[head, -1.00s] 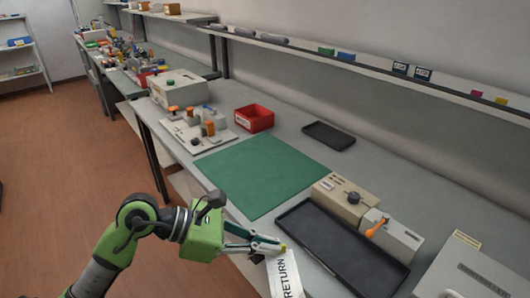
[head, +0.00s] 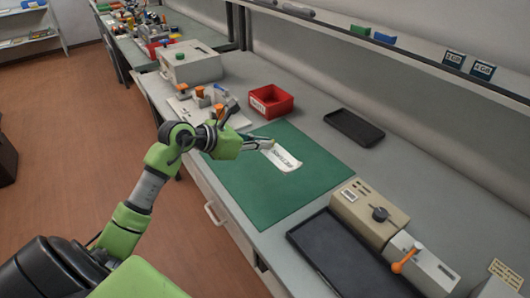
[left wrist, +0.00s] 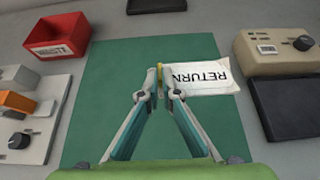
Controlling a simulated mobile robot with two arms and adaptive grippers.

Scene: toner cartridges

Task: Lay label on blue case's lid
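The label (head: 283,160) is a white slip with dark print, and it reads RETURN in the left wrist view (left wrist: 208,78). My left gripper (head: 270,145) is shut on one end of it. In the left wrist view the two fingertips (left wrist: 159,80) meet at the label's left end, by a small yellow spot. The label hangs out over the green mat (head: 235,185); its exact height above the mat is hard to tell. I cannot make out a blue case with a lid on the bench. My right gripper is not in view.
A red bin (head: 271,102) and a dark flat tray (head: 354,128) stand behind the mat. A beige device (head: 368,213) and a larger black tray (head: 325,260) are at its right. A small blue item (head: 383,40) sits on the shelf. Most of the mat is bare.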

